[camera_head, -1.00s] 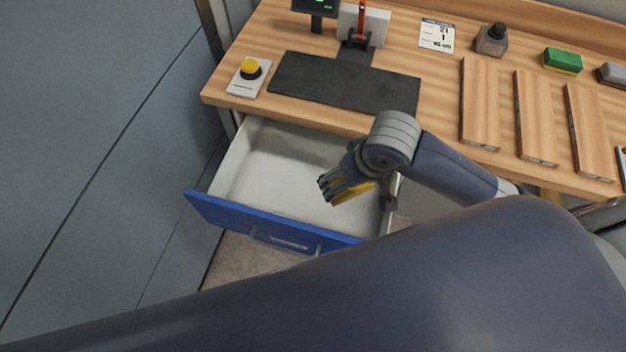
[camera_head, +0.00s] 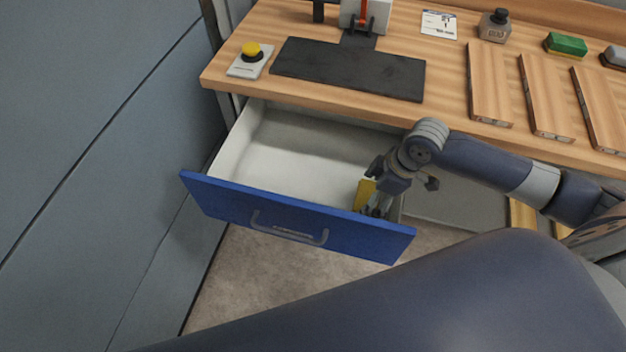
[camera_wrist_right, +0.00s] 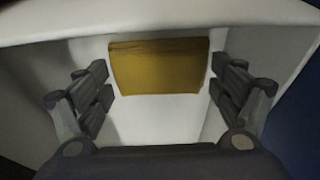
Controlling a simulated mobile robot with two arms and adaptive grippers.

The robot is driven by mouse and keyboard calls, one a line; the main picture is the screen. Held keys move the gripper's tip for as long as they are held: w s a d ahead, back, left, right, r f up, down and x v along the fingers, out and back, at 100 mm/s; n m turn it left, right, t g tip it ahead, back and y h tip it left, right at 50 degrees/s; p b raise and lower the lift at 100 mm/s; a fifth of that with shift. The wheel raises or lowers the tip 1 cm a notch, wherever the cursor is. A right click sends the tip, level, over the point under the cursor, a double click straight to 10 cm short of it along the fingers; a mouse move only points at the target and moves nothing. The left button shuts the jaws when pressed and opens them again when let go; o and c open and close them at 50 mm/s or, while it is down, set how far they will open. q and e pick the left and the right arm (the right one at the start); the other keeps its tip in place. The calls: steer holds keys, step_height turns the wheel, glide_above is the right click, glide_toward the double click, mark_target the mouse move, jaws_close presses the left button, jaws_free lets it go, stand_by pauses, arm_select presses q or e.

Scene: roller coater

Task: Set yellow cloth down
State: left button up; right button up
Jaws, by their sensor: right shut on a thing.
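The yellow cloth (camera_head: 363,195) is inside the open drawer (camera_head: 295,150), at its right end near the blue front. It also shows as a folded yellow block in the right wrist view (camera_wrist_right: 160,68), between the two fingers, with the white drawer around it. My right gripper (camera_head: 373,198) reaches down into the drawer and is shut on the cloth, with its fingers at the cloth's two sides. I cannot tell whether the cloth touches the drawer floor. My left gripper does not show.
The drawer's blue front (camera_head: 300,222) with its handle stands out from the wooden bench (camera_head: 440,75). The drawer's left and middle are empty. On the bench are a dark mat (camera_head: 345,70), a yellow button (camera_head: 251,49), several wooden boards (camera_head: 545,95) and a green sponge (camera_head: 566,44).

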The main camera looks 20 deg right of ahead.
mark_target(358, 191)
steer(key=shift+w+a+f, duration=0.15)
steer(key=shift+w+a, duration=0.8)
steer(key=shift+w, duration=0.3)
steer(key=w+a, duration=0.3)
steer(key=w+a+p, duration=0.1)
steer(key=w+a, duration=0.1)
steer(key=shift+w+a+f, duration=0.15)
steer(key=shift+w+f, duration=0.1)
steer(key=shift+f, duration=0.1)
steer(key=w+a, duration=0.2)
steer(key=w, duration=0.1)
steer(key=shift+a+f, duration=0.3)
steer(key=shift+f, duration=0.05)
steer(key=shift+w+a, duration=0.3)
steer(key=shift+a, duration=0.05)
steer(key=x, duration=0.3)
steer(key=shift+s+d+f+p, duration=0.15)
steer(key=shift+d+f+p, duration=0.15)
steer(key=shift+f, duration=0.1)
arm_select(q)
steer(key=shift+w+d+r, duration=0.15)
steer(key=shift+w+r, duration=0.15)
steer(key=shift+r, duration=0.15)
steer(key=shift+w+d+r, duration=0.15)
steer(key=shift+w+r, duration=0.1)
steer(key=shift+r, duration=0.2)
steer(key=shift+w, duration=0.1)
